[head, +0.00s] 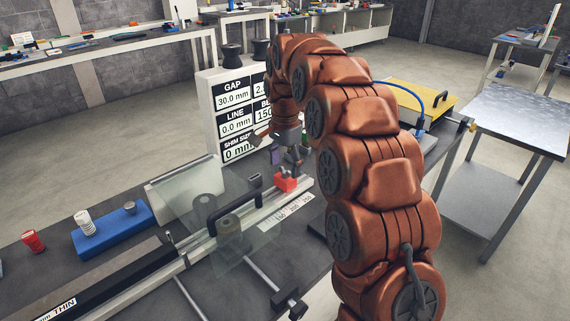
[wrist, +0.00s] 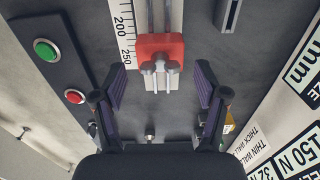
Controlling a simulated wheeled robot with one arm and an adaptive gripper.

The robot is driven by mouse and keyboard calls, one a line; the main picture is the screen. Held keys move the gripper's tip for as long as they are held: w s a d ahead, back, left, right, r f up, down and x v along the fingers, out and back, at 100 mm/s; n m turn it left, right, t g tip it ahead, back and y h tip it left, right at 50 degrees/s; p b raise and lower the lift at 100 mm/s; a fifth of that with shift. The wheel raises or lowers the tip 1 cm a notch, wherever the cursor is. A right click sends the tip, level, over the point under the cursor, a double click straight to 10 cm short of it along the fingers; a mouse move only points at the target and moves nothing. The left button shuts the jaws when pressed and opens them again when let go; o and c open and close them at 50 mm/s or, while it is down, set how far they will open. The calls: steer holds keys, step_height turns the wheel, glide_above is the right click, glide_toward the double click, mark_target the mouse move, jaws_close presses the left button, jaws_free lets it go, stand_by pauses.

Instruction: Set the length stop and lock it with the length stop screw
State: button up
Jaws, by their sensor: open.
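The length stop is a red block (head: 286,181) on the rail beside a white number scale (head: 288,213). In the wrist view the red stop (wrist: 160,50) sits near the 250 mark. Silver screw-like pins (wrist: 160,68) stick out of its near side; I cannot tell which is the length stop screw. My gripper (head: 295,160) is just above the stop in the head view. In the wrist view its dark purple-padded fingers (wrist: 160,88) are spread wide, one to each side of the stop and pins, with nothing held. Its fingers are small and partly hidden in the head view.
A clear guard with a black handle (head: 236,211) stands over the rail, left of the stop. A white display board (head: 205,105) stands behind my gripper. A panel with green and red buttons (wrist: 66,75) lies at the left in the wrist view. A blue block (head: 112,228) is at the left.

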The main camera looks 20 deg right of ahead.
steer(key=shift+f, duration=0.2)
steer(key=c, duration=1.2)
